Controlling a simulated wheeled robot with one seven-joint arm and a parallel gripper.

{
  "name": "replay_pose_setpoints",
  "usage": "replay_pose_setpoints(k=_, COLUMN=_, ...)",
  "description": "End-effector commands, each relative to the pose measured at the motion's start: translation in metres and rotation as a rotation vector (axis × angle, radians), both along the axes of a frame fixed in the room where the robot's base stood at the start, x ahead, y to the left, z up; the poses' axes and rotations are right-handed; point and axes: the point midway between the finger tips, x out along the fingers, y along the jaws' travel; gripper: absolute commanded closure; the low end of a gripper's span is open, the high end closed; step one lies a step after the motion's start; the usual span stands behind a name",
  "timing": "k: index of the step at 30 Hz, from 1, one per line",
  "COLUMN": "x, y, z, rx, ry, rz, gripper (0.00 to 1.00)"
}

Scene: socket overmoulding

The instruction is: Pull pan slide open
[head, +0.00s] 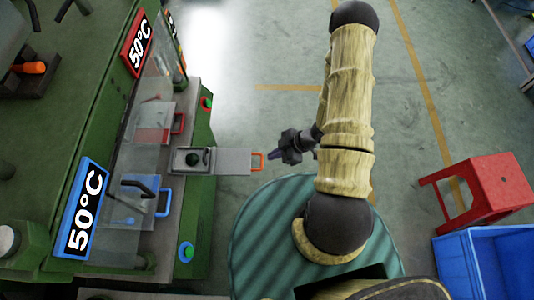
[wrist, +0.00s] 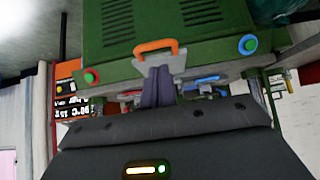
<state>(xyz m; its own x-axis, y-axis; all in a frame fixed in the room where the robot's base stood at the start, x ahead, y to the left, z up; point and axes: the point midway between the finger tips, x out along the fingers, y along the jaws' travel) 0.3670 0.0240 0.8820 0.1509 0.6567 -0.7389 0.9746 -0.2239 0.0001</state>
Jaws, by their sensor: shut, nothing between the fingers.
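The pan slide (head: 232,161) is a grey plate that sticks out to the right past the green machine's edge, with an orange handle (head: 258,161) at its outer end. A grey pan section with a dark round opening (head: 194,158) is at its inner end. My gripper (head: 271,155) is just right of the handle, with its dark fingers together and nothing between them. In the wrist view, the orange handle (wrist: 157,45) stands just beyond the shut fingertips (wrist: 158,68), which overlap the plate in the picture. Whether they touch the handle I cannot tell.
The green machine (head: 205,210) has a red-handled slide (head: 178,123) and a blue-handled slide (head: 165,202) either side, plus red and blue 50°C signs. A red stool (head: 485,185) and blue crate (head: 480,262) stand at the right. Floor above the gripper is clear.

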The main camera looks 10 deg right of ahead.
Motion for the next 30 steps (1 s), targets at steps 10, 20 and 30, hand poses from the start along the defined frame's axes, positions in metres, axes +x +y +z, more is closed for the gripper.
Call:
replay_pose_setpoints(k=10, x=-0.004, y=-0.016, z=0.025, rx=0.0, ry=0.0, rz=0.015, gripper=1.0)
replay_pose_setpoints(k=20, x=-0.004, y=-0.016, z=0.024, rx=0.0, ry=-0.001, rz=0.016, gripper=1.0)
replay_pose_setpoints(k=30, x=0.002, y=-0.02, z=0.027, rx=-0.023, ry=0.001, rz=0.002, gripper=1.0)
